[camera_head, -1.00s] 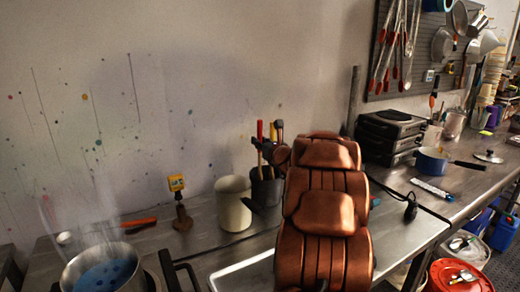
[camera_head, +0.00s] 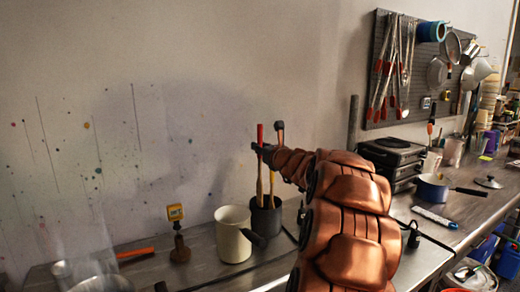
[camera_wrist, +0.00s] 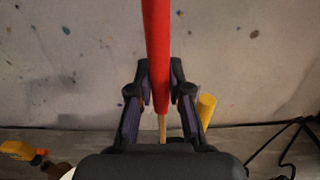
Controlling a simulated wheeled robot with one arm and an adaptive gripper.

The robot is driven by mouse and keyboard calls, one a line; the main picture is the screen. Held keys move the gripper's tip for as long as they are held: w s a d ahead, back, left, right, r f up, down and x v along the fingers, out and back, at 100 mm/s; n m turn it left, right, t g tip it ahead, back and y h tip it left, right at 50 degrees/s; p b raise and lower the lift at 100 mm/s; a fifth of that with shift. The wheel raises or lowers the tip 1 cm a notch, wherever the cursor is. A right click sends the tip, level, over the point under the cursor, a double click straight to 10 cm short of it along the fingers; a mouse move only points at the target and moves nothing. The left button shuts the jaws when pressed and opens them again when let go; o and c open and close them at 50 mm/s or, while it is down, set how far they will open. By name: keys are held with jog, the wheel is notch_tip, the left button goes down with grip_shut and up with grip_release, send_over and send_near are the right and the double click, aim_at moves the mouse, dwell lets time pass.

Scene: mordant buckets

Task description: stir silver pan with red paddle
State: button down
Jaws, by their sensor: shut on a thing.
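The red paddle (camera_head: 260,134) stands upright, its pale shaft going down into a dark pot on the counter. Its lower end is hidden inside the pot. My gripper (camera_head: 264,153) is shut on the red handle above the pot, and the wrist view shows the handle (camera_wrist: 157,50) between my fingers (camera_wrist: 157,97). The silver pan (camera_head: 102,284) is at the bottom left with steam above it. Only its upper rim area shows, and its contents are mostly cut off.
The dark pot (camera_head: 265,222) also holds another stick. A cream container (camera_head: 233,234) stands left of it. A black stacked appliance (camera_head: 392,163) stands right.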

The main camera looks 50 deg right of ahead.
aim_at(261, 129)
jog(key=shift+r+p, duration=2.75)
jog(key=shift+r, duration=0.3)
